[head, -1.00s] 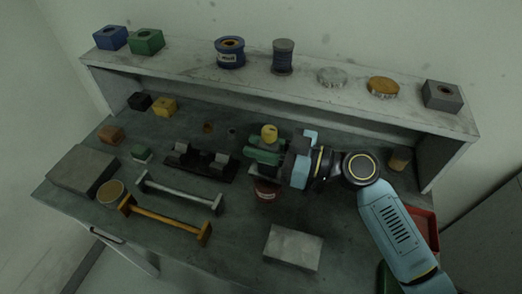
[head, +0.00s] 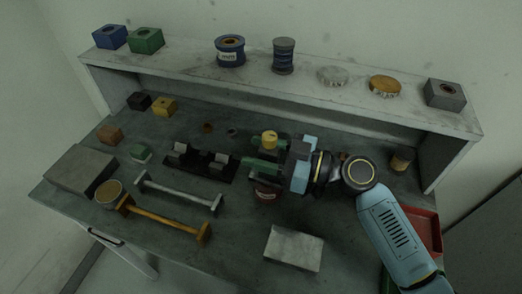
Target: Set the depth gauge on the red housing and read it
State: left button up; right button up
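The red housing (head: 266,190) stands on the bench near its middle. It is mostly hidden under my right gripper and in shadow. My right gripper (head: 264,156) reaches in from the right above the housing. Its two green fingers look spread, with a dark gap between them. A yellow-topped piece (head: 269,139), which may be the depth gauge, shows by the far finger. Its lower part is hidden, so I cannot tell whether it touches the housing or a finger. My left gripper is not in view.
A black rack with grey blocks (head: 218,168) stands close left of the gripper. Grey (head: 180,194) and orange (head: 165,219) bar handles lie left of the housing. A grey slab (head: 293,249) lies in front. A red tray (head: 426,230) is at right, by my arm.

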jog(key=shift+r+p, duration=0.3)
jog(key=shift+p, duration=0.2)
jog(key=b+v, duration=0.3)
jog(key=v, duration=0.9)
